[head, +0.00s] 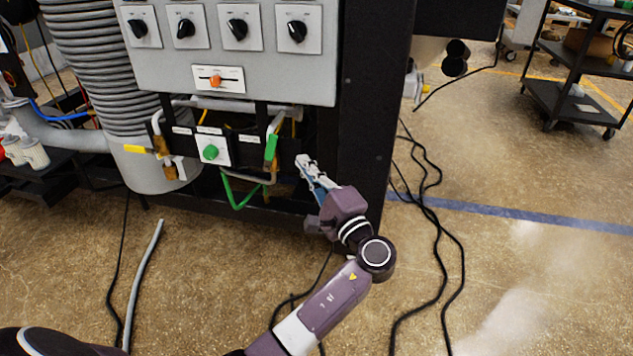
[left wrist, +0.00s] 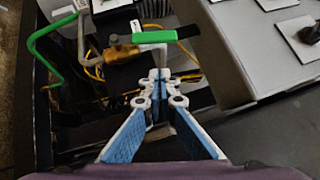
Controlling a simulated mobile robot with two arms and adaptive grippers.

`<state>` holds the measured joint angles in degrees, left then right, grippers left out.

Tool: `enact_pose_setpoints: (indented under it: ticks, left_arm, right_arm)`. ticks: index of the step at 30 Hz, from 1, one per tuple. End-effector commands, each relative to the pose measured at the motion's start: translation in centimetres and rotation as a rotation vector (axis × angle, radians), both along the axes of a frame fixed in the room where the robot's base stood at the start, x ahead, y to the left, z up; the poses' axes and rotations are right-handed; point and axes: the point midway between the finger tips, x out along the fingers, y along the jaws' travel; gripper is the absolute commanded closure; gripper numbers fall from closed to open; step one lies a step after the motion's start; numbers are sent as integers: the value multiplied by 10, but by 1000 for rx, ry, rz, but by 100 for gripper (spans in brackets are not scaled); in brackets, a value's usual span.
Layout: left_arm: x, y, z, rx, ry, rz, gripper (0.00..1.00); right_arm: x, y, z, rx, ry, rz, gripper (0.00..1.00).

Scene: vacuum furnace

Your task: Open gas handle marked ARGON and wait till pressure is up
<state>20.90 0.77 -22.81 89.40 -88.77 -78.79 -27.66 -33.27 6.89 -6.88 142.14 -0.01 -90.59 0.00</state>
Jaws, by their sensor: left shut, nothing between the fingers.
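A green valve handle (head: 270,148) stands near upright at the right end of the pipework under the grey control panel. In the left wrist view the green handle (left wrist: 143,38) lies crosswise beside a brass valve body (left wrist: 120,52). The small white label (head: 249,139) beside it is too small to read. My left gripper (head: 303,162) is just right of and a little below the handle. It is shut and empty; its fingertips (left wrist: 160,74) meet close below the handle's grey root, and I cannot tell whether they touch it. My right gripper is not in view.
A green tube (head: 238,198) loops below. A dark cabinet post (head: 365,110) stands right of my gripper. Black cables (head: 437,215) lie on the floor.

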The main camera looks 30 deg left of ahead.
Motion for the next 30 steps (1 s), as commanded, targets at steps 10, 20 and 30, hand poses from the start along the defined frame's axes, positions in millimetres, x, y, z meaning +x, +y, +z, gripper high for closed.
enact_pose_setpoints:
  ticks: [10,20,30]
  left_arm:
    - [1,46,11,1,1,0,100]
    - [0,51,12,0,3,-1,100]
    - [-2,56,24,-100,-22,-2,100]
  right_arm:
    - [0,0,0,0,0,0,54]
    - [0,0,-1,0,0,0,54]
    - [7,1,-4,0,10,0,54]
